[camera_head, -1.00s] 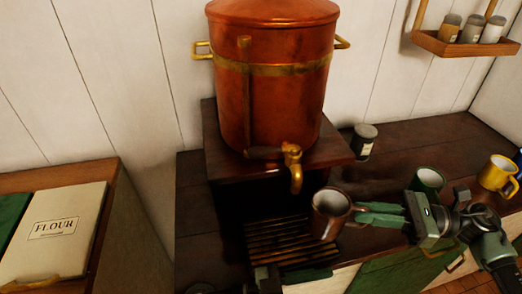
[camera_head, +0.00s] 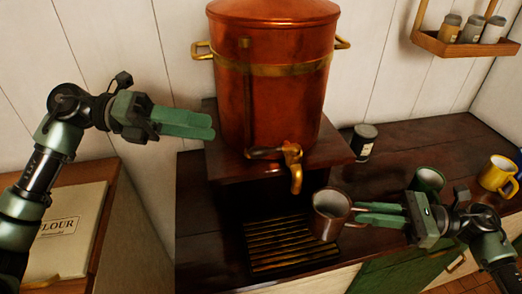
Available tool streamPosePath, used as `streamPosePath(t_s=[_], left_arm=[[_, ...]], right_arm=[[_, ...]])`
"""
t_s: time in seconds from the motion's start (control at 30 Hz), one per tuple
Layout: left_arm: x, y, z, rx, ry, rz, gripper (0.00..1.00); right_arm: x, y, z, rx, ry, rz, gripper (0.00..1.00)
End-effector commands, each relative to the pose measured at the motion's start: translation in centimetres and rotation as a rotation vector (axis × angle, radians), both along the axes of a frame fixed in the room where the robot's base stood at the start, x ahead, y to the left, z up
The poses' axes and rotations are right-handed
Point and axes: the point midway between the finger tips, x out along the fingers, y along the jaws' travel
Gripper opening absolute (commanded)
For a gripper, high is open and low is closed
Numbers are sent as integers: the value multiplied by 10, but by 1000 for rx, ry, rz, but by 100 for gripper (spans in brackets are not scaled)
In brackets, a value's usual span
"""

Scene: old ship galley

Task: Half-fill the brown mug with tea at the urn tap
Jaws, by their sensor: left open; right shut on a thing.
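The copper urn (camera_head: 270,100) stands on a dark wooden stand, with a brass tap (camera_head: 294,170) low on its front. The brown mug (camera_head: 328,222) is upright, below and a little right of the tap's spout, at the right edge of the drip grate (camera_head: 283,250). My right gripper (camera_head: 355,215) is shut on the mug from the right. No liquid can be made out inside it. My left gripper (camera_head: 212,127) is open and empty, left of the urn and above the tap's height.
A green mug (camera_head: 429,181) stands behind my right gripper, and a yellow mug (camera_head: 497,174) is farther right. A dark jar (camera_head: 363,142) stands beside the urn's stand. A spice shelf (camera_head: 462,46) hangs at upper right.

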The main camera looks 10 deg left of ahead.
Motion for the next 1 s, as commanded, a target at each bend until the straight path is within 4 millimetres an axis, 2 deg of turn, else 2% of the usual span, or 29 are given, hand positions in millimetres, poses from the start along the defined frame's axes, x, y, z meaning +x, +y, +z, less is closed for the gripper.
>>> streamPosePath(t_s=[0.1, 0.27, 0.7, 0.83, 1.0], left_arm=[[0, 3, -17, 57, -2, -13, 42], [1, -8, -26, 75, -1, -19, 42], [7, -89, -42, 71, 1, -20, 42], [9, -104, -46, 72, 1, -18, 42], [10, -112, -48, 74, 1, -17, 42]], right_arm=[[0, 0, 1, 1, -1, 0, 0], [0, 0, 1, 1, -1, 0, 0], [0, 0, 1, 1, -1, 0, 0], [0, 0, 1, 1, -1, 0, 0], [0, 0, 1, 1, -1, 0, 0]])
